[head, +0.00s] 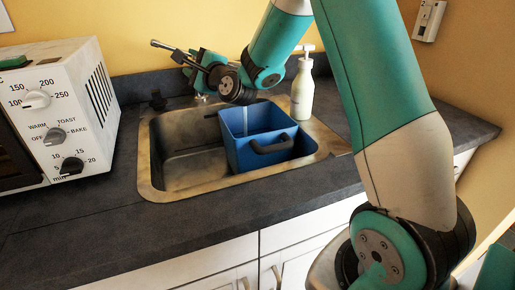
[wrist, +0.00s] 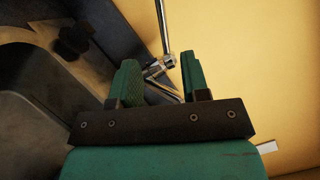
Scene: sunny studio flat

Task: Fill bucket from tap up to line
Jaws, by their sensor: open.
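A blue bucket (head: 278,158) with a dark handle on its front stands upright in the right part of the metal sink (head: 150,180). A pale vertical streak shows inside it; I cannot tell whether it is running water. The water level and the line cannot be made out. My gripper (head: 190,66) is above the back of the sink, behind the bucket. In the wrist view its two green fingers (wrist: 160,70) are apart, with the chrome tap part (wrist: 163,30) showing between and beyond them. I cannot tell whether they touch it. The arm hides much of the tap.
A white soap bottle (head: 302,95) stands behind the sink's right end. A white toaster oven (head: 70,110) stands left on the dark counter (head: 110,225). The yellow wall (head: 140,25) is close behind my gripper.

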